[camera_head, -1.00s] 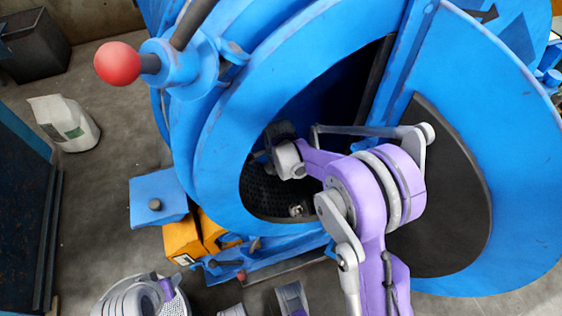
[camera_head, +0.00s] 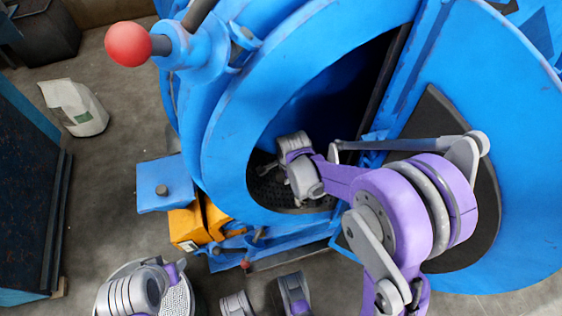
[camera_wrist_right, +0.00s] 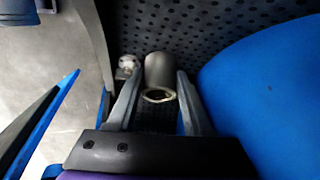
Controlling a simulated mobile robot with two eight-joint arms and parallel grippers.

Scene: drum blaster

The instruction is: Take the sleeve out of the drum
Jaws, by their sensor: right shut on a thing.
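The sleeve (camera_wrist_right: 162,74) is a short grey hollow cylinder, its open rim facing me in the right wrist view. My right gripper (camera_wrist_right: 160,82) is shut on it, with one finger on each side. Dark perforated drum lining lies behind it. In the head view my right arm reaches through the round opening of the blue drum (camera_head: 228,150). My left gripper is not in view.
A small metal part (camera_wrist_right: 128,65) lies just left of the sleeve. The opening's blue rim (camera_wrist_right: 255,95) is close on the right in the wrist view. The open blue door (camera_head: 520,200) stands right of my arm. A lever with a red ball (camera_head: 128,45) projects upper left.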

